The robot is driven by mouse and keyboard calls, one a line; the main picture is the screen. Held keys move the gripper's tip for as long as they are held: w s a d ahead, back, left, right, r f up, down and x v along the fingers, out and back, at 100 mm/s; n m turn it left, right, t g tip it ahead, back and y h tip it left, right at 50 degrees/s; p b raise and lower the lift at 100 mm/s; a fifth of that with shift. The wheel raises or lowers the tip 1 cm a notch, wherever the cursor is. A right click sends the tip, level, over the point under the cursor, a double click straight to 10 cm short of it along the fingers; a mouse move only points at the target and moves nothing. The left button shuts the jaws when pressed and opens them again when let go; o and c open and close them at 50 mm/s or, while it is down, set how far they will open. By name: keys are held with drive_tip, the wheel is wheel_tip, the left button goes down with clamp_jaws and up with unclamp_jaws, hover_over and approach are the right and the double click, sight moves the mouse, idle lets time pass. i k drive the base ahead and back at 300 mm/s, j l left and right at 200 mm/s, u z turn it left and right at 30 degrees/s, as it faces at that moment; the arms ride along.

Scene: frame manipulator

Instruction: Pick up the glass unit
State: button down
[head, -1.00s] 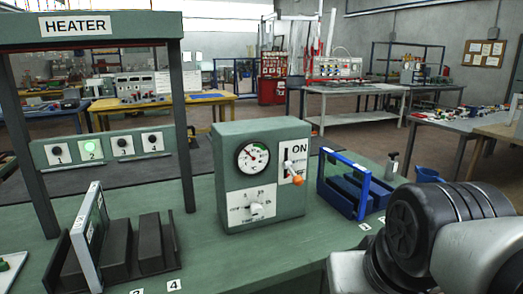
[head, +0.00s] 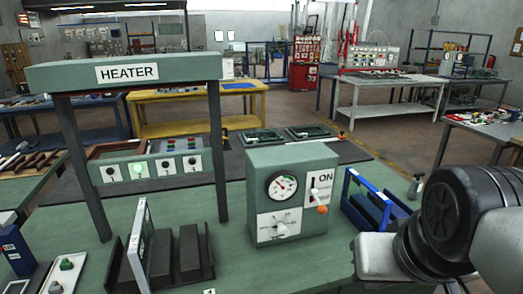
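A thin upright framed panel (head: 140,247) with a pale edge and a small label stands in a slotted black rack (head: 188,255) at the front left of the green bench. A blue framed piece (head: 373,200) stands in a blue holder at the right, beside the control box. I cannot tell for certain which of the two is the glass unit; any clear pane is hard to make out. My arm's dark and grey links fill the lower right. My gripper is outside the picture.
A heater frame (head: 125,74) spans the bench behind the black rack, with a numbered button panel (head: 153,172) under it. The green control box (head: 291,195) stands between rack and blue holder. Trays (head: 60,275) lie at lower left. Bench between rack and box is clear.

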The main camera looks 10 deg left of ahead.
sight(139, 247)
drive_tip(key=u, duration=1.55)
drive_tip(key=i+j+z, duration=0.4)
drive_tip(key=j, duration=0.3)
drive_tip(key=i+j+z, duration=0.2)
drive_tip(key=j, duration=0.2)
drive_tip(key=i+j+z, duration=0.2)
drive_tip(key=j, duration=0.2)
